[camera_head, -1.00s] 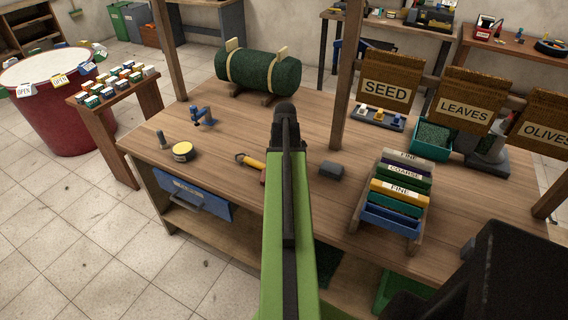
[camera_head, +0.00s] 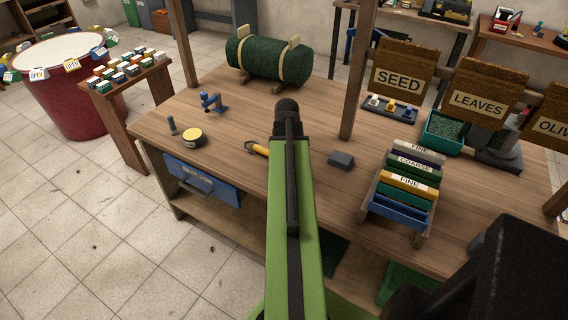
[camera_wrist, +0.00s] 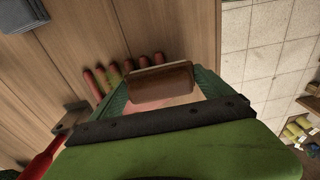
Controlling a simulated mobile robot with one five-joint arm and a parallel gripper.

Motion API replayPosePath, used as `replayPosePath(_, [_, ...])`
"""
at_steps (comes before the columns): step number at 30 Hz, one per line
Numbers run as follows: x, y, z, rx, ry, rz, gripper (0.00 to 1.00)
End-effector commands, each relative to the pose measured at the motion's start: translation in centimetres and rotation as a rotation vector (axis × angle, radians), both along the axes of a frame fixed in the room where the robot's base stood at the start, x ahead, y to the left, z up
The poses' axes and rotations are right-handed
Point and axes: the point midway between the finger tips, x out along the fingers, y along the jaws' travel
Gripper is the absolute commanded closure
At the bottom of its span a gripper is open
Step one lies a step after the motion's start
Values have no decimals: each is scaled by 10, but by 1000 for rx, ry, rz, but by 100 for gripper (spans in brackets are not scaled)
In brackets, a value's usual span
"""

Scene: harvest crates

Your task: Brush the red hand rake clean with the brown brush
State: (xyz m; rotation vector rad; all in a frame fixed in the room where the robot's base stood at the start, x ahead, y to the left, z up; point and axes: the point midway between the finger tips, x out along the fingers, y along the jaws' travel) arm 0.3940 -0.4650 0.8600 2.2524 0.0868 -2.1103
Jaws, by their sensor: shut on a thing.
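The brown brush (camera_wrist: 162,85) is held between the green fingers of my gripper (camera_wrist: 160,92) in the wrist view. A pale strip shows along its upper edge. The red hand rake (camera_wrist: 101,85) lies on the bench, its several red prongs in a row just beyond the brush, with greenish patches on some. I cannot tell whether the brush touches them. A red handle (camera_wrist: 42,160) shows at the lower left, partly hidden by my gripper; its link to the prongs is hidden. In the head view my arm hides the brush and rake.
A grey block (camera_head: 341,160) lies right of my arm. A yellow-handled tool (camera_head: 257,148) lies just left of it. A rack of labelled brushes (camera_head: 408,180) stands to the right. A yellow-topped tin (camera_head: 192,136) and a blue clamp (camera_head: 211,101) sit left. The bench's front edge is close.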

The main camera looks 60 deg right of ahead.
Motion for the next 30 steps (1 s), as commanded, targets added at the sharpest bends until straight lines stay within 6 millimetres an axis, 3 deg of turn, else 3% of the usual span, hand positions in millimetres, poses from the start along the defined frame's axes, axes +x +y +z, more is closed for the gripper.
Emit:
replayPosePath(5, [1,-5,0,0,1,0,48])
replayPosePath(15, [3,-38,2,0,1,-1,48])
replayPosePath(23, [3,-43,2,0,1,0,48])
replayPosePath(30, [5,-66,0,0,1,-1,48])
